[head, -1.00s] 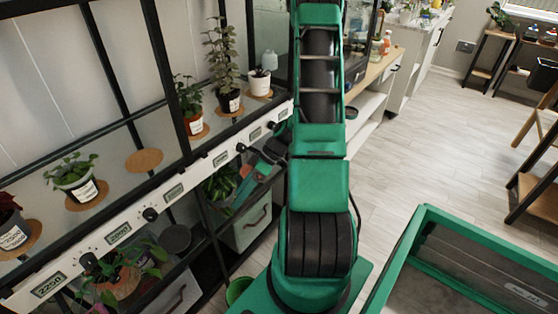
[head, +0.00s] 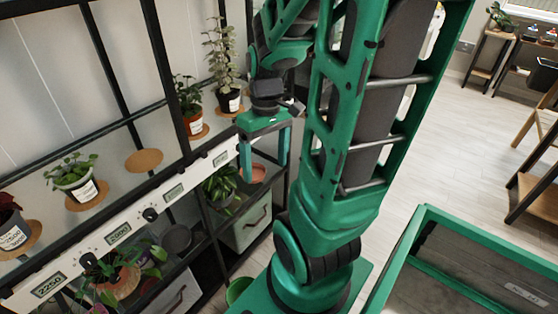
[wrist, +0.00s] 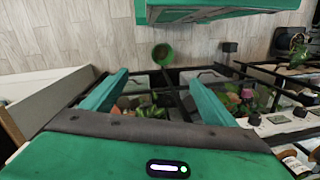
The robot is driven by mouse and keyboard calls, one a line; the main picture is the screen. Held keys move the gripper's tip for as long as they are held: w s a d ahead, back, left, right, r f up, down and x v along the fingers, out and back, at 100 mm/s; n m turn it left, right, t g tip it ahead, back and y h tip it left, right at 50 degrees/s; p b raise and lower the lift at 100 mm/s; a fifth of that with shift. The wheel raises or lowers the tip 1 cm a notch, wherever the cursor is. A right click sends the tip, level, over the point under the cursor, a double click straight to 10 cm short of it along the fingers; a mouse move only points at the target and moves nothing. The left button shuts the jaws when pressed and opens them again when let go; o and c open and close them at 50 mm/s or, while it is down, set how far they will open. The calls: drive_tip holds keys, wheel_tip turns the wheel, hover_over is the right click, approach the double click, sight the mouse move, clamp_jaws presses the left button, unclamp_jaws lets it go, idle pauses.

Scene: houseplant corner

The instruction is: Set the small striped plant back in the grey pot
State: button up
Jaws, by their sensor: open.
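A small plant with striped-looking green leaves (head: 221,186) stands on the lower shelf; its pot is mostly hidden. Its leaves also show between my fingers in the wrist view (wrist: 152,112). My gripper (head: 264,168) is open and empty, fingers pointing down, at the front of the rack, above and to the right of that plant. A dark grey round pot (head: 176,238) stands on the lower shelf to the left. It looks empty, but I cannot be sure it is the grey pot.
A terracotta pot (head: 253,174) shows behind my fingers. Potted plants on cork mats line the upper shelf; one cork mat (head: 144,160) is bare. A front rail with displays (head: 118,232) and black posts bound the shelves. A green bucket (head: 238,290) is low in front.

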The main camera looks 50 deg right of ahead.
drive_tip(key=s+a+r+m+h, duration=0.1)
drive_tip(key=s+r+m, duration=0.3)
drive_tip(key=s, duration=0.3)
drive_tip(key=shift+a+r+t, duration=0.3)
drive_tip(key=shift+r, duration=0.25)
drive_tip(key=shift+w, duration=0.1)
idle(0.6)
